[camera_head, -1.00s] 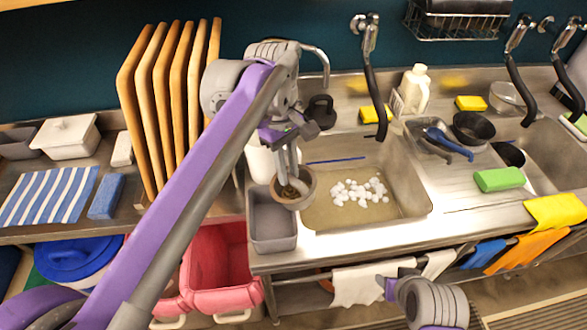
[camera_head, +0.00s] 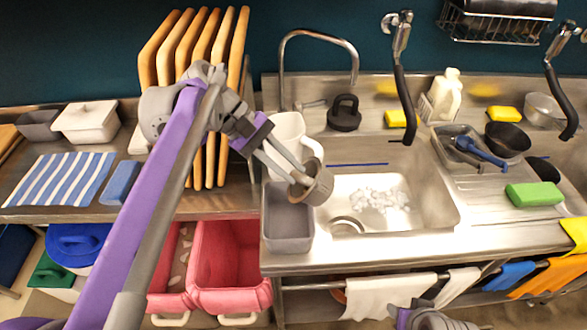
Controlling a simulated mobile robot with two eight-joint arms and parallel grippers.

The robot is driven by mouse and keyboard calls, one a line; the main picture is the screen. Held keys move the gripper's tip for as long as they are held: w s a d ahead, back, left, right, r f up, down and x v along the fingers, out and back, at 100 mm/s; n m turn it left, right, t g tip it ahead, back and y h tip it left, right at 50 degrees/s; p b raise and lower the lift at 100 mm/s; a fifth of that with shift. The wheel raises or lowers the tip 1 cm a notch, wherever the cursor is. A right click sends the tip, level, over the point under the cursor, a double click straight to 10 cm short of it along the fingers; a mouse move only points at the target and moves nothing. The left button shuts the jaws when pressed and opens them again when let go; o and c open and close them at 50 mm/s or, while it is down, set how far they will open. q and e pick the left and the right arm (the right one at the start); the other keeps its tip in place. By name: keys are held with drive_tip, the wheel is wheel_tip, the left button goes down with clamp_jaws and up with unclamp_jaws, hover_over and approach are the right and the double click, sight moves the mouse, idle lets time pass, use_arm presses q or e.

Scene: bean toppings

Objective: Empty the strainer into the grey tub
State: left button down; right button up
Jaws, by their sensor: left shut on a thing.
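My left gripper (camera_head: 291,173) is shut on the strainer (camera_head: 318,186), a small brownish-grey cup. It holds the strainer tilted above the right rim of the grey tub (camera_head: 288,243), at the sink's left edge. The strainer's inside is mostly turned from view, so I cannot tell what it holds. The visible part of the tub's inside looks empty. Part of my right arm shows at the bottom edge, but its fingertips are out of view.
The sink (camera_head: 440,205) holds a whitish clump (camera_head: 370,200), and its round drain (camera_head: 347,227) shows. A white jug (camera_head: 285,130) stands close behind the tub. A tall tap (camera_head: 318,33) and a hanging black-handled sprayer (camera_head: 412,110) rise behind. Pink bins (camera_head: 228,255) stand below left.

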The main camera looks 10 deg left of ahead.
use_arm(q)
drive_tip(key=a+f+h+b, duration=0.1)
drive_tip(key=h+b, duration=0.1)
drive_tip(key=b, duration=0.1)
drive_tip(key=a+f+h+b, duration=0.1)
drive_tip(key=f+h+b, duration=0.1)
drive_tip(key=b, duration=0.1)
drive_tip(key=a+f+h+b, duration=0.1)
drive_tip(key=f+h+b, duration=0.1)
drive_tip(key=b, duration=0.1)
drive_tip(key=shift+s+a+f+m+t+h, duration=0.15)
drive_tip(key=shift+s+a+m+t+h, duration=0.15)
drive_tip(key=shift+a+h, duration=0.1)
drive_tip(key=shift+a+f+h+b, duration=0.15)
drive_tip(key=shift+h+b, duration=0.15)
drive_tip(key=shift+h, duration=0.2)
drive_tip(key=shift+a+f+h+b, duration=0.15)
drive_tip(key=shift+h+b, duration=0.15)
drive_tip(key=shift+h, duration=0.2)
drive_tip(key=p, duration=0.3)
drive_tip(key=shift+a+f+h, duration=0.1)
drive_tip(key=shift+a+h, duration=0.05)
drive_tip(key=shift+h, duration=0.15)
drive_tip(key=shift+f+p, duration=0.2)
drive_tip(key=shift+p, duration=0.7)
drive_tip(key=shift+s, duration=0.1)
